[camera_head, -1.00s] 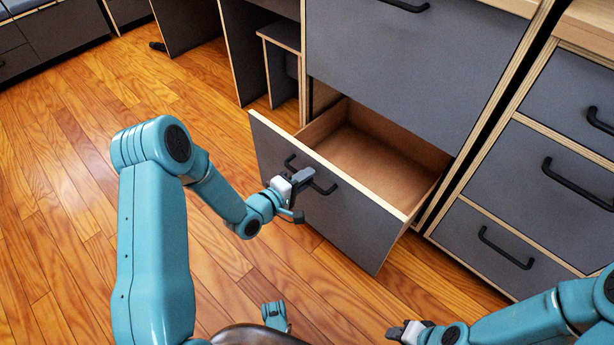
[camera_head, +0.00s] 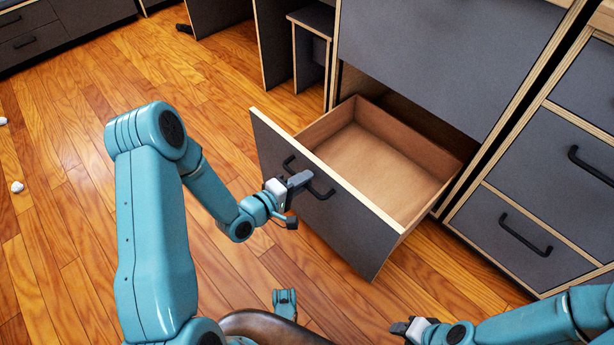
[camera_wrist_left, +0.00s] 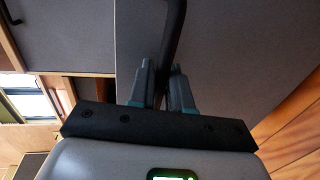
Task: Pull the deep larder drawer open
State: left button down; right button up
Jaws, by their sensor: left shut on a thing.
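The deep larder drawer (camera_head: 345,225) stands well out of its cabinet in the head view, with a grey front, pale plywood edges and an empty brown inside. My left gripper (camera_head: 298,182) is shut on the drawer's black bar handle (camera_head: 323,194), near the middle of the bar. In the left wrist view, the handle (camera_wrist_left: 175,35) runs down between the two fingers (camera_wrist_left: 162,88), in front of the grey panel. My right gripper (camera_head: 408,329) is low at the right, apart from the drawer; its fingers are too small to read.
A large grey panel (camera_head: 440,60) is above the open drawer. Closed drawers with black handles (camera_head: 525,234) stand to the right. A small stool-like unit (camera_head: 312,50) is behind left. Wooden floor (camera_head: 60,210) is mostly clear at left, with small white bits (camera_head: 16,187).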

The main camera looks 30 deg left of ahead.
pick_arm(q)
jog(key=shift+s+a, duration=0.2)
jog(key=shift+s, duration=0.1)
jog(key=c, duration=1.2)
grip_release()
jog(key=shift+c, duration=0.2)
jog(key=shift+s, duration=0.1)
jog(key=p+v, duration=0.4)
jog(key=v, duration=1.2)
